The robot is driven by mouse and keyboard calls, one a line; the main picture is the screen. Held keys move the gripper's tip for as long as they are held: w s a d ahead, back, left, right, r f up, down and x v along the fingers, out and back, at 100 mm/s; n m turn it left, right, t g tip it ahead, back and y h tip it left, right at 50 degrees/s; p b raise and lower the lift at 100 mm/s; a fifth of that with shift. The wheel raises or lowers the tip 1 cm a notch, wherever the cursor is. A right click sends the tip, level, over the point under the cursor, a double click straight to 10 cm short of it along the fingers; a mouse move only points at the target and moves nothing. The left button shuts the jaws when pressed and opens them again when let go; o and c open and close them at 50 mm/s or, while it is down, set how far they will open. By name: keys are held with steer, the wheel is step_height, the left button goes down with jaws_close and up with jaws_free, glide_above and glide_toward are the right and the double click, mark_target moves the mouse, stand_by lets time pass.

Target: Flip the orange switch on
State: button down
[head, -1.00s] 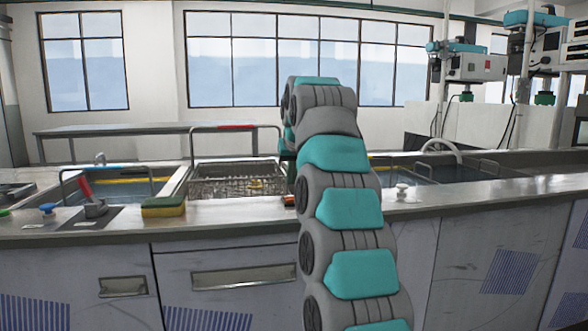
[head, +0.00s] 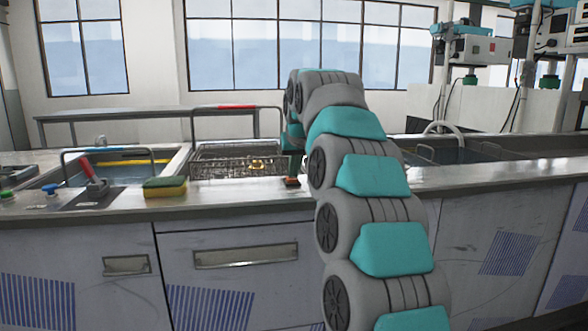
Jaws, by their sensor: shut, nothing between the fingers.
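A small orange switch (head: 292,181) with a dark base sits on the metal counter near its front edge, just left of my arm in the head view. It is too small to tell which way it is set. My grey and teal arm rises from the bottom right and bends over the counter, its far end above and behind the switch. My gripper's fingers do not show; the arm links hide them.
A wire basket (head: 213,166) with a red-gripped handle sits in a tank behind the switch. A yellow-green sponge (head: 165,187), a red-handled lever (head: 92,180) and a blue knob (head: 51,189) are to the left. Bare counter lies between sponge and switch.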

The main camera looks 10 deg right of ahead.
steer(key=f+b, duration=0.1)
steer(key=b, duration=0.2)
steer(key=shift+s+f+t, duration=0.2)
steer(key=shift+f+t, duration=0.15)
steer(key=shift+t, duration=0.05)
steer(key=shift+w+r+p, duration=0.1)
steer(key=shift+r+p, duration=0.35)
steer(key=shift+r, duration=0.15)
steer(key=shift+r+p, duration=0.6)
steer(key=shift+r, duration=0.05)
steer(key=shift+r, duration=0.1)
